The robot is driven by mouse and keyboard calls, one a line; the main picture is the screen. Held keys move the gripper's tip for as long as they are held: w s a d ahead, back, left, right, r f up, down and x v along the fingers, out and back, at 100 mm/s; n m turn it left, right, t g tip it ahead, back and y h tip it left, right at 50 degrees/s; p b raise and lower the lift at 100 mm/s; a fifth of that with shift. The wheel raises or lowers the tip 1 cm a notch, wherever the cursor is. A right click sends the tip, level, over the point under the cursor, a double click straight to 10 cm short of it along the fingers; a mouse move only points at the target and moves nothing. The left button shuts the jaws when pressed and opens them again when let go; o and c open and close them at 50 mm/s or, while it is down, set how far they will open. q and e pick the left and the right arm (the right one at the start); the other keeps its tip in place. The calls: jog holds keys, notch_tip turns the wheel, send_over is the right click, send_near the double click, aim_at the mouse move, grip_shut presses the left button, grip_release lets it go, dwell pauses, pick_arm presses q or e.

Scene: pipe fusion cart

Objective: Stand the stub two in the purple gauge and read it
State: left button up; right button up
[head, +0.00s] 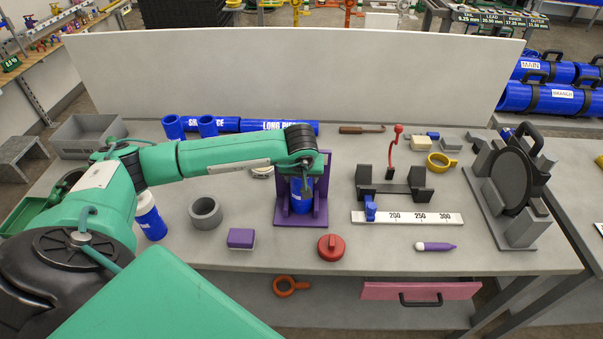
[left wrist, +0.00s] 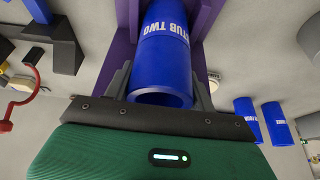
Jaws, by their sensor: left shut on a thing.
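Stub two (head: 302,199) is a short blue pipe, upright inside the purple gauge (head: 321,203) at the middle of the bench. My left gripper (head: 302,178) reaches down from above and is shut on the stub's upper end. In the left wrist view the stub (left wrist: 166,62) shows its white "STUB TWO" lettering and open end between my left fingers (left wrist: 160,92). Purple gauge walls (left wrist: 205,20) flank it there. I cannot tell whether the stub's lower end touches the gauge base. My right gripper is not in view.
Two blue stubs (head: 173,127) stand behind my left arm. A black clamp fixture (head: 510,180) stands at right. The front right bench is mostly clear.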

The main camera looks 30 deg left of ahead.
pick_arm(q)
jog(key=shift+f, duration=0.1)
jog(key=shift+f+b, duration=0.15)
jog(key=shift+b, duration=0.15)
jog(key=o, duration=1.1)
jog(key=b+v, duration=0.4)
jog(key=v, duration=0.8)
jog(key=shift+r, duration=0.25)
